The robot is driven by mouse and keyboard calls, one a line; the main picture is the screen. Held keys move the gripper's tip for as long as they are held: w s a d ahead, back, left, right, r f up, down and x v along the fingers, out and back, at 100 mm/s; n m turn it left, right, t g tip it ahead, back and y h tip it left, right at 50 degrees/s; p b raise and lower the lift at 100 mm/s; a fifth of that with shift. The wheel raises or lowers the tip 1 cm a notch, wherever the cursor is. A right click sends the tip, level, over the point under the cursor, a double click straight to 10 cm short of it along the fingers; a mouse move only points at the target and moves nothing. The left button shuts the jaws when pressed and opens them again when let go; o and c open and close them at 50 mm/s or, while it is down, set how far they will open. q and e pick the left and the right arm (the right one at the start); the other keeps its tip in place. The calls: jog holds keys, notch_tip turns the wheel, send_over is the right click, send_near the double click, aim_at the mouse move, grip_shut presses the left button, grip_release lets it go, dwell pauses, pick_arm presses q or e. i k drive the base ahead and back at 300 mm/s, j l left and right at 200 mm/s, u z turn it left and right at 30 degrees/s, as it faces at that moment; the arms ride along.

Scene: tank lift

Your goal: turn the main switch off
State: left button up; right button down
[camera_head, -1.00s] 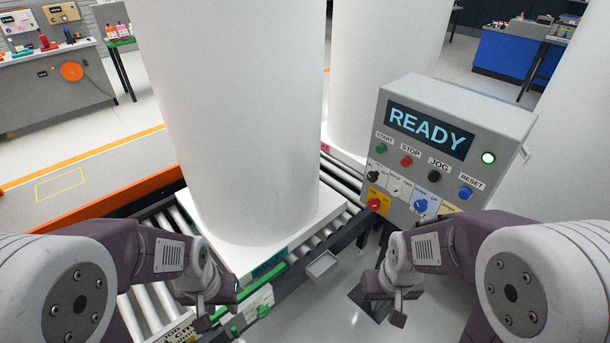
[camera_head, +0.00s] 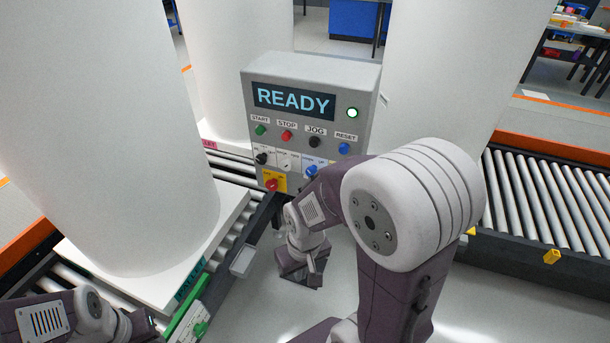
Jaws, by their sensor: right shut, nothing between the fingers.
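The grey control box (camera_head: 310,85) stands in the middle of the view, with a lit READY screen. A red knob on a yellow plate (camera_head: 272,184) sits at its lower left and looks like the main switch. Its labels are too small to read. My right gripper (camera_head: 300,272) is shut and empty, below the box and slightly right of the red knob, apart from it and pointing down. My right arm covers the lower right of the panel. My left gripper (camera_head: 140,325) is partly cut off at the bottom left; its fingers are unclear.
START, STOP, JOG and RESET buttons and other knobs, including a blue one (camera_head: 311,171), crowd the panel. A green lamp (camera_head: 352,113) is lit. Large white tanks (camera_head: 110,130) stand around the box. A roller conveyor (camera_head: 555,200) runs at right. Open floor lies below the box.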

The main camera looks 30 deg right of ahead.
aim_at(272, 185)
jog(key=i+l+u, duration=0.1)
jog(key=i+l, duration=0.65)
jog(key=l, duration=0.1)
